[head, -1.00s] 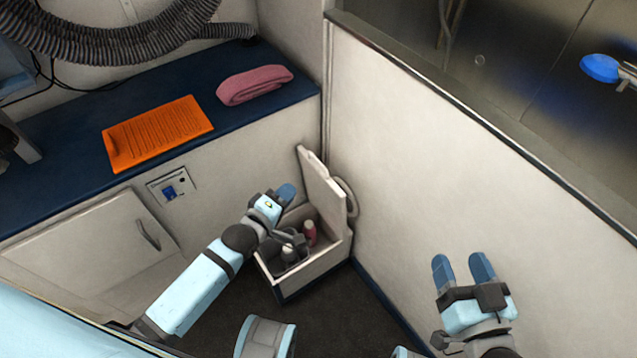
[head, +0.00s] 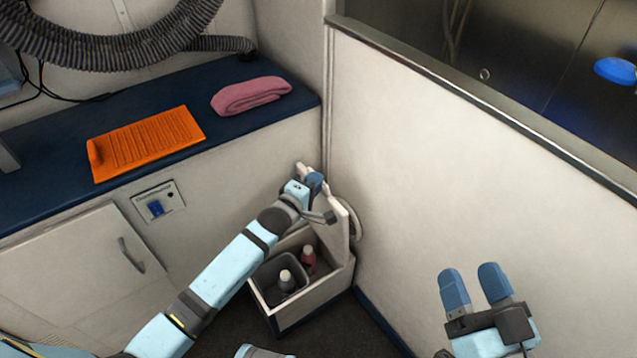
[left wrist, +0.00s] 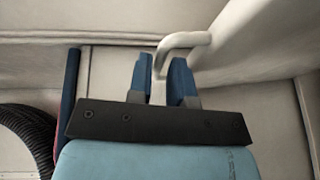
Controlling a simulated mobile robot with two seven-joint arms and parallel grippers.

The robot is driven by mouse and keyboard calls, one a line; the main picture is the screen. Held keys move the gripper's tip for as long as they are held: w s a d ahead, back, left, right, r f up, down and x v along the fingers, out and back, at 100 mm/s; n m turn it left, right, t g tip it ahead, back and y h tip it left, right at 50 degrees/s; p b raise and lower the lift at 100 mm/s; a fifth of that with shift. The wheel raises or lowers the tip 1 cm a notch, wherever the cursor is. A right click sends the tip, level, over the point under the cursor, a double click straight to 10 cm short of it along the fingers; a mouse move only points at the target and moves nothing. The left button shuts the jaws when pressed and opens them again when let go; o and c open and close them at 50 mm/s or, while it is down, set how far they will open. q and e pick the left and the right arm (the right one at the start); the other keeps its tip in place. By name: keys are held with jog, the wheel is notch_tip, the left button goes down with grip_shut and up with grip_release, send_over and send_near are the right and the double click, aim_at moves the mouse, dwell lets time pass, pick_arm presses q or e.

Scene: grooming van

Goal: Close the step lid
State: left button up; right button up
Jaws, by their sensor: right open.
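The step box (head: 318,292) is a pale box on the floor in the corner. Its lid (head: 338,225) stands up, raised, at the box's right back side. My left gripper (head: 313,183) is at the lid's upper part and covers some of it. In the left wrist view, my left gripper's two blue fingers (left wrist: 160,82) are apart, with a pale bent bar (left wrist: 185,41) reaching in between them. I cannot tell whether they press on it. My right gripper (head: 474,288) is open and empty in front of the pale partition.
In the box are a grey bin (head: 267,288) with a bottle (head: 287,283), and a pink bottle (head: 308,260). The pale partition (head: 440,170) stands close to the right.

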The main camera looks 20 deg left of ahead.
pick_arm(q)
jog(key=shift+x, duration=1.15)
pick_arm(e)
jog(key=shift+w+f+g, duration=0.1)
jog(key=shift+f+g, duration=0.2)
jog(key=shift+f, duration=0.3)
pick_arm(q)
grip_shut()
jog(key=shift+s+a, duration=0.1)
